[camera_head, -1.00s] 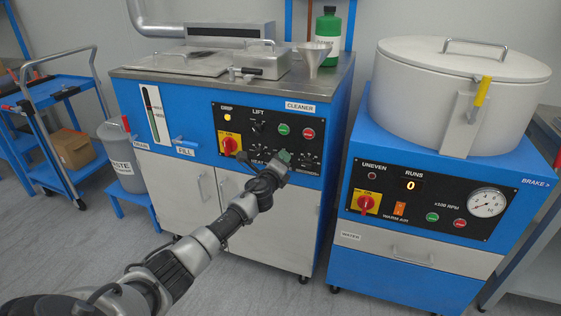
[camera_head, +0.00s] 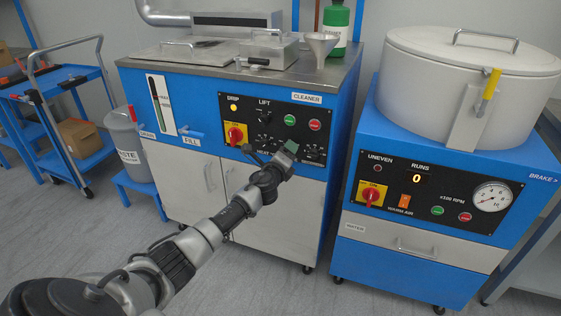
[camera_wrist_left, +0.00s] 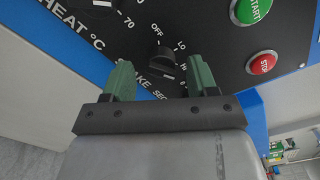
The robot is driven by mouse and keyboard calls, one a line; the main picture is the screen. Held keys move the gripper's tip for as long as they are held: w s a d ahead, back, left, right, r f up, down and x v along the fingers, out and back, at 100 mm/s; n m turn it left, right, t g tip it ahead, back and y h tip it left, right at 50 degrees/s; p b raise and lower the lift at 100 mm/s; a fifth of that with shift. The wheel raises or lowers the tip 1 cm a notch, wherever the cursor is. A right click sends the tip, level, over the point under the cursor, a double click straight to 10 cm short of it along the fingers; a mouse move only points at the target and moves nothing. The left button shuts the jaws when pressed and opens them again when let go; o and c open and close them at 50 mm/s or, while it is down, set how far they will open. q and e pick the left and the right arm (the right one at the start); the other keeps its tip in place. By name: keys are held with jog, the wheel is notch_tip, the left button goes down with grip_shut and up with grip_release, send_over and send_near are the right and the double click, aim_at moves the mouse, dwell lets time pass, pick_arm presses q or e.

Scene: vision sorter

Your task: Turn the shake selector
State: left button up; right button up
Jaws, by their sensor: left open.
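The shake selector is a round black knob (camera_wrist_left: 162,58) on the black control panel in the left wrist view. It has white marks around it, with OFF, LO and HI readable. My left gripper (camera_wrist_left: 158,76) has green fingers, spread apart. The knob lies ahead, between the two fingers, and I see no contact. In the head view my left gripper (camera_head: 286,149) is in front of the lower part of the cleaner's panel (camera_head: 262,113) and hides some of its knobs. My right gripper is not in view.
The heat knob (camera_wrist_left: 98,6) is up and left of the selector, with the green START button (camera_wrist_left: 250,10) and red STOP button (camera_wrist_left: 262,62) to the right. In the head view, the spin drum machine (camera_head: 440,180) stands right of the cleaner, and a blue cart (camera_head: 60,85) stands left.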

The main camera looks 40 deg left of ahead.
pick_arm(q)
jog(key=p+v, duration=0.2)
jog(key=v, duration=0.8)
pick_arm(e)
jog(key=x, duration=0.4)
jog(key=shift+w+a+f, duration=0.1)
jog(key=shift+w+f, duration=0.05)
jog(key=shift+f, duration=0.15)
pick_arm(q)
jog(key=shift+a, duration=0.1)
